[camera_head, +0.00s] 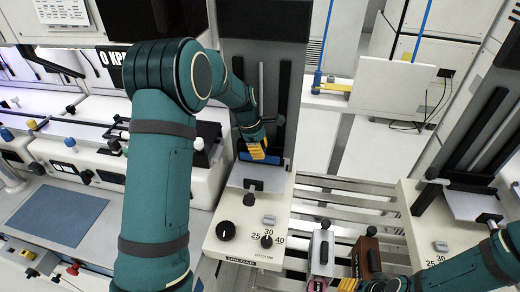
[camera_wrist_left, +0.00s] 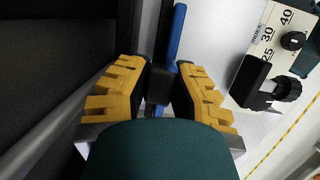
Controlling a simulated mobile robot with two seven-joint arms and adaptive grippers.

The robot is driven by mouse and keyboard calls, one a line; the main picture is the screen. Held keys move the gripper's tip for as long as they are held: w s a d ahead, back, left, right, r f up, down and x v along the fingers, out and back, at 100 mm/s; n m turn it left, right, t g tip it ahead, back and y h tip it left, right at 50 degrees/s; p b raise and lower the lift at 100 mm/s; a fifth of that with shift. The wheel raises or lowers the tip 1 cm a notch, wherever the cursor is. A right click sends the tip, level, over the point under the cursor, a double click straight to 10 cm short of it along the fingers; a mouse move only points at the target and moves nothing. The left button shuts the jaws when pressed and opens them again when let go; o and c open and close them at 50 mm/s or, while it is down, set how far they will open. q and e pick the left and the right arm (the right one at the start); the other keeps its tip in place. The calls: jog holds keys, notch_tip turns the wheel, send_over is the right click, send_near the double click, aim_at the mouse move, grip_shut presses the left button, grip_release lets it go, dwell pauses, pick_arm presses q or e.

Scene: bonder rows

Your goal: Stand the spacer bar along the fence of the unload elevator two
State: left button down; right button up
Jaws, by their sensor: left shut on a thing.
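The spacer bar is a blue bar (camera_wrist_left: 173,38) with a dark block at its middle, which sits between the yellow finger pads of my left gripper (camera_wrist_left: 158,88) in the left wrist view. My left gripper (camera_head: 258,150) is shut on it. In the head view the blue bar (camera_head: 270,160) shows just below the fingers, over the pale plate of the middle unload elevator (camera_head: 240,235). The dark upright back of that elevator rises behind; I cannot tell whether the bar touches plate or fence. My right gripper (camera_head: 350,284) shows only in part at the bottom edge; its jaws are unclear.
A grey handled box (camera_head: 321,255) and a brown one (camera_head: 367,258) stand right of the middle elevator. Another elevator (camera_head: 430,225) stands at the right, with slatted rails between. Machines and a blue mat (camera_head: 55,213) are at the left. Knobs (camera_head: 226,230) top the middle elevator's front.

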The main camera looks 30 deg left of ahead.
pick_arm(q)
jog(key=shift+f, duration=0.15)
jog(key=shift+f, duration=0.35)
jog(key=shift+f+b, duration=0.4)
jog(key=shift+b, duration=0.05)
jog(key=c, duration=0.9)
grip_release()
jog(key=shift+r, duration=0.1)
jog(key=v, duration=1.2)
jog(key=shift+w, duration=0.1)
dwell(0.4)
